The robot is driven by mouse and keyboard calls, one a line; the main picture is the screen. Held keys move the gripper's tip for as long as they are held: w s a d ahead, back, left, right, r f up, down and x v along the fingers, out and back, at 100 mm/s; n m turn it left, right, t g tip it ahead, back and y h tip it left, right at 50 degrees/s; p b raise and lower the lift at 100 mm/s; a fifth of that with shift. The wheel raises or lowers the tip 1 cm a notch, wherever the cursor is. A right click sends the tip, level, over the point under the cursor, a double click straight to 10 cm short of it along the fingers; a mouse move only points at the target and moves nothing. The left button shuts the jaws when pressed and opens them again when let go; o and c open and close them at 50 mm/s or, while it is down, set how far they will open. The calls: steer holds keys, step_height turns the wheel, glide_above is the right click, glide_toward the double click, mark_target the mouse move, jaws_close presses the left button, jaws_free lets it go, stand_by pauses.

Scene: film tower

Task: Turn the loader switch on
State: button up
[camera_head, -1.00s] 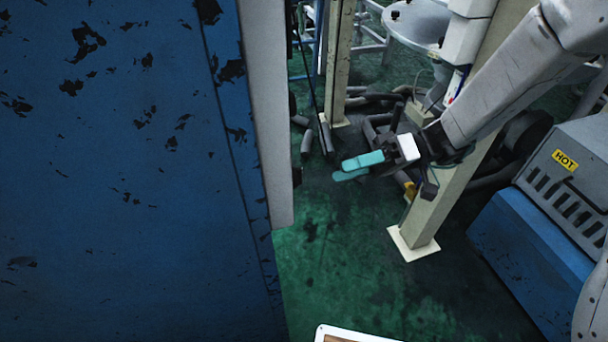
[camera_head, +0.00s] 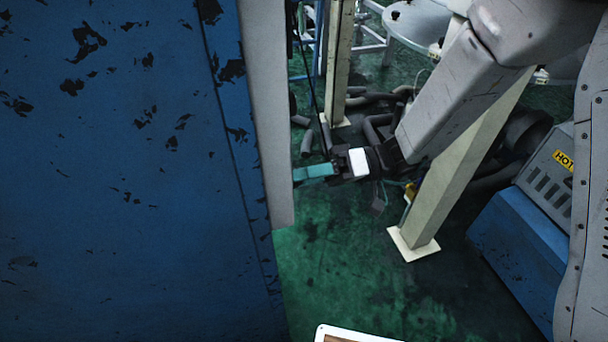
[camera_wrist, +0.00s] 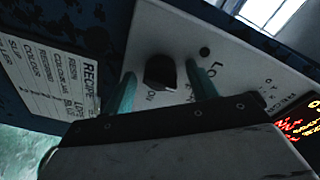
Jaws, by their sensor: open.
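The loader switch (camera_wrist: 160,72) is a black rotary knob on a light grey panel (camera_wrist: 172,32). In the wrist view, lettering starting "LO" is to its right and "ON" is printed near it. My gripper (camera_wrist: 161,78) is open, one teal finger on each side of the knob. I cannot tell whether the fingers touch it. In the head view my gripper (camera_head: 302,172) points left at the edge of the grey panel (camera_head: 268,130) on the blue cabinet (camera_head: 120,180). The knob is hidden there.
A paper sheet headed "RECIPE" (camera_wrist: 55,82) is left of the knob, and a lit red display (camera_wrist: 298,125) is at the right. A beige post (camera_head: 440,190) stands close to my arm. A blue and grey machine marked HOT (camera_head: 530,235) is at the right.

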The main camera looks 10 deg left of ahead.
steer(key=c, duration=1)
steer(key=shift+w+r+m+h, duration=0.1)
steer(key=shift+m+h, duration=0.05)
steer(key=shift+m, duration=2.7)
steer(key=shift+r+m+h, duration=0.15)
steer(key=shift+m+h, duration=0.05)
steer(key=shift+m, duration=2.6)
steer(key=shift+w+r+m+h, duration=0.1)
steer(key=shift+m+h, duration=0.05)
steer(key=shift+m, duration=2.7)
steer(key=shift+g, duration=0.4)
